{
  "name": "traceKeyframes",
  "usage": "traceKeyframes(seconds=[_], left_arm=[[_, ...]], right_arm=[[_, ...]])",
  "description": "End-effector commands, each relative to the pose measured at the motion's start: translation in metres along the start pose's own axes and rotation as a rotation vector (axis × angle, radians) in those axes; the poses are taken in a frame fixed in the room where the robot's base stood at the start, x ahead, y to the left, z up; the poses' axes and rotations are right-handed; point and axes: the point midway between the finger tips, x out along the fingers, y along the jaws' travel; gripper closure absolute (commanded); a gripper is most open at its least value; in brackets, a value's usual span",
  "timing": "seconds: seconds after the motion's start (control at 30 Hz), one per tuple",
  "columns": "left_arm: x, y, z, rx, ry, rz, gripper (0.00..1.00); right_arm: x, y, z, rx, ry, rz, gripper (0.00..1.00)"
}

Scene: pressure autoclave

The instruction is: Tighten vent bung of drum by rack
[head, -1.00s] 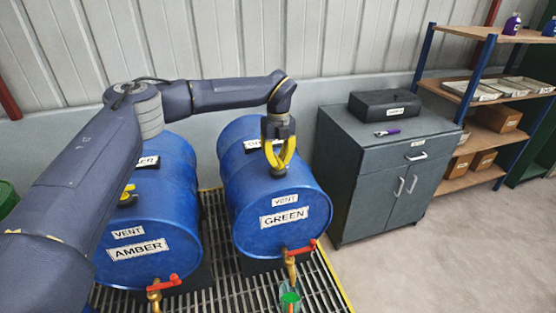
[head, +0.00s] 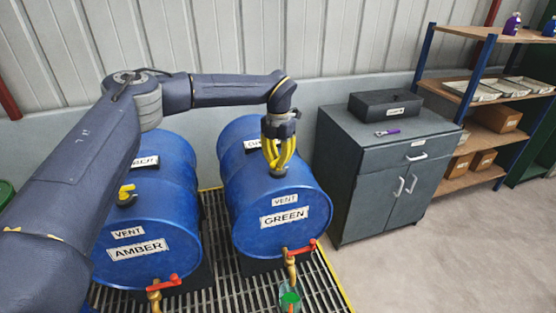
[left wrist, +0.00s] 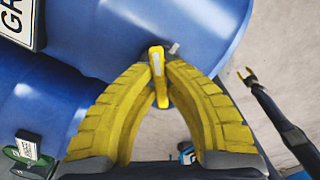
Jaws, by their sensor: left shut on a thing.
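The blue drum labelled GREEN (head: 282,237) lies on its side, the nearer of the two drums to the shelf rack (head: 500,95). My left gripper (head: 278,170) is over its upper front, by the VENT label. In the left wrist view its yellow fingers (left wrist: 160,82) are shut on a yellow vent bung (left wrist: 157,62) with a pale stripe, at the drum (left wrist: 110,35). In the head view the fingers hide this bung. A dark arm with a yellow tip, apparently my right gripper (left wrist: 246,76), shows small at the right of the wrist view; its opening is unclear.
The AMBER drum (head: 150,230) lies to the left, with its own yellow vent bung (head: 127,195). Both drums have red-handled taps (head: 298,248) over a grating (head: 225,260). A grey cabinet (head: 380,185) with a black box (head: 385,103) stands close on the right.

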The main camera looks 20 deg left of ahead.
Motion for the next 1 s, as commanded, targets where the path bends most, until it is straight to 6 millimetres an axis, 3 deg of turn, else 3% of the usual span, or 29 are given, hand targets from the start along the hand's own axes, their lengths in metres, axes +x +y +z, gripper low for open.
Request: traceKeyframes(seconds=[0.5,1.0], left_arm=[[0.0007,0.0,-0.0006,0.459,0.002,0.001,1.0],[0.0009,-0.0003,-0.0004,0.687,0.002,0.0,1.0]], right_arm=[[0.0,0.0001,0.0,0.0,0.0,0.0,0.56],[0.0,0.0001,0.0,0.0,0.0,0.0,0.56]])
